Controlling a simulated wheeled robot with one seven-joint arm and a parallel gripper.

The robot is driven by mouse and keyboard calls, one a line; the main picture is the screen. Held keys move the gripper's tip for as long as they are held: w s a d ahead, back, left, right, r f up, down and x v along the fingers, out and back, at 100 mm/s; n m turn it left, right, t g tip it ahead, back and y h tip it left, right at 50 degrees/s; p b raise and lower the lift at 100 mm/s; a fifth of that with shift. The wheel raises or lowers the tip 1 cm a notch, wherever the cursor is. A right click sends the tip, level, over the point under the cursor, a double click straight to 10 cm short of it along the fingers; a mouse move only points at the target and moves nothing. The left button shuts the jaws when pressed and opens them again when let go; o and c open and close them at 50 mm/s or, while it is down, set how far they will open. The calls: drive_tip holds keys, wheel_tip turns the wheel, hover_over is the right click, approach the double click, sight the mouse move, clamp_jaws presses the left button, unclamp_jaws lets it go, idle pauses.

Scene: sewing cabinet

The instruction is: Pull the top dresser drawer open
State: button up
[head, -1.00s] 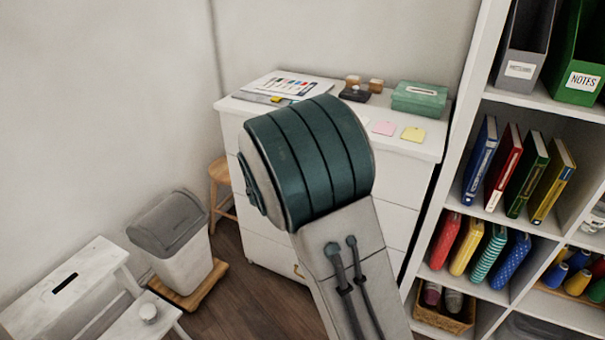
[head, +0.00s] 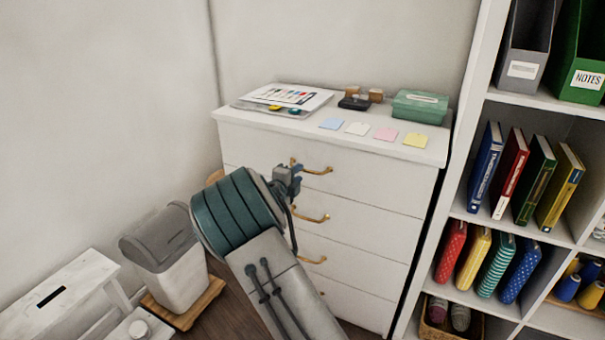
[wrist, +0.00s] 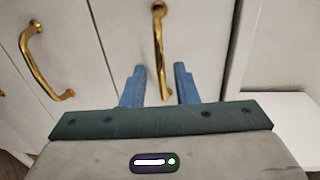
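The white dresser (head: 345,235) stands against the wall. Its top drawer (head: 375,180) looks flush with the front, so it is closed. The gold handle (head: 318,170) of the top drawer is partly hidden behind my gripper (head: 294,170) in the head view. In the wrist view, my gripper (wrist: 160,72) is open, its two blue fingers apart. The handle (wrist: 158,45) lies between and just beyond the fingers, with its lower end reaching into the gap. No contact with either finger is visible. A second drawer's handle (wrist: 38,60) is at the left.
The dresser top holds papers (head: 285,97), a green box (head: 420,106) and several sticky notes (head: 385,134). A bookshelf (head: 470,195) stands close on the right. A grey-lidded bin (head: 165,250) and a white stool (head: 60,290) are at the left.

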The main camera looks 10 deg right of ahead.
sight(303, 170)
drive_tip(key=shift+x, duration=2.1)
clamp_jaws()
drive_tip(key=shift+a, duration=0.1)
